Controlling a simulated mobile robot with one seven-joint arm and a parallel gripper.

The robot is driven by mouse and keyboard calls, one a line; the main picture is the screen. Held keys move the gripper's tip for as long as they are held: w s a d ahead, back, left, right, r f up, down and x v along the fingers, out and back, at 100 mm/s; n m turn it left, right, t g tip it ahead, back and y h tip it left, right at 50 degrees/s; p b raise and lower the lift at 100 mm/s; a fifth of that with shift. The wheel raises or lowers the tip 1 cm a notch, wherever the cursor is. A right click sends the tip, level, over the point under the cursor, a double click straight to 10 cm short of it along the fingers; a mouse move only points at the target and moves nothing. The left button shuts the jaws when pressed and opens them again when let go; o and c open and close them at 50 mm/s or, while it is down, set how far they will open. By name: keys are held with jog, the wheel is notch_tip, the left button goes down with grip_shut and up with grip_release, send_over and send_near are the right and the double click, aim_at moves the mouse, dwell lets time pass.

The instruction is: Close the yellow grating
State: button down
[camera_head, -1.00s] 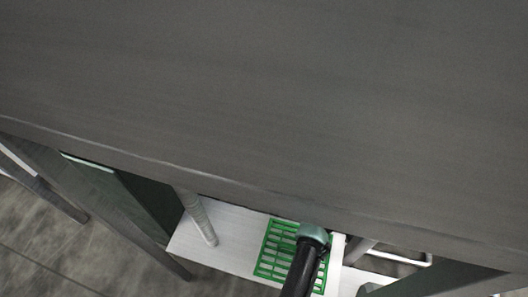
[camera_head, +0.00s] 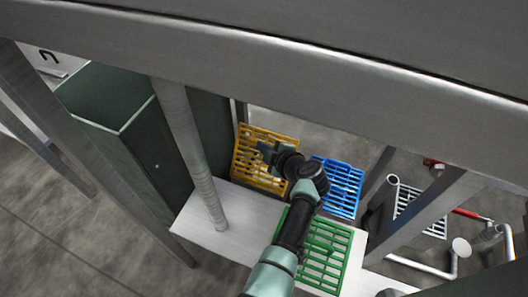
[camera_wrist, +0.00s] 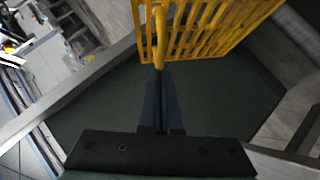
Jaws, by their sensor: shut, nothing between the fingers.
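The yellow grating (camera_head: 247,168) stands raised and tilted at the back of the white ledge in the head view. It also shows at the top of the wrist view (camera_wrist: 222,32). My gripper (camera_head: 264,150) is in front of the grating, and its fingers partly cover it. In the wrist view my gripper (camera_wrist: 160,72) is shut, with its fingertips close to a yellow bar of the grating. I cannot tell whether they touch it.
A green grating (camera_head: 325,258) lies flat on the white ledge (camera_head: 225,235). A blue grating (camera_head: 342,185) is to the right of the yellow one. A grey post (camera_head: 185,140) and a dark green cabinet (camera_head: 110,95) stand to the left. White pipes (camera_head: 425,267) are at right.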

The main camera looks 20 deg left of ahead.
aim_at(274, 136)
jog(key=shift+w+f, duration=0.2)
jog(key=shift+w, duration=0.05)
dwell(0.3)
jog(key=w+b, duration=0.2)
jog(key=b, duration=0.1)
jog(key=shift+f+m+g, duration=0.3)
jog(key=shift+f+g, duration=0.1)
jog(key=w+b, duration=0.1)
jog(key=b, duration=0.1)
jog(key=w+f+b, duration=0.1)
jog(key=b, duration=0.2)
jog(key=w+b, duration=0.1)
jog(key=b, duration=0.1)
jog(key=shift+w+d+f, duration=0.1)
jog(key=shift+w+f, duration=0.1)
jog(key=shift+f, duration=0.2)
jog(key=w+b, duration=0.1)
jog(key=b, duration=0.1)
jog(key=shift+w+f+b, duration=0.15)
jog(key=shift+w+b, duration=0.2)
jog(key=shift+w+f+b, duration=0.35)
jog(key=shift+w+b, duration=0.1)
jog(key=shift+w, duration=0.2)
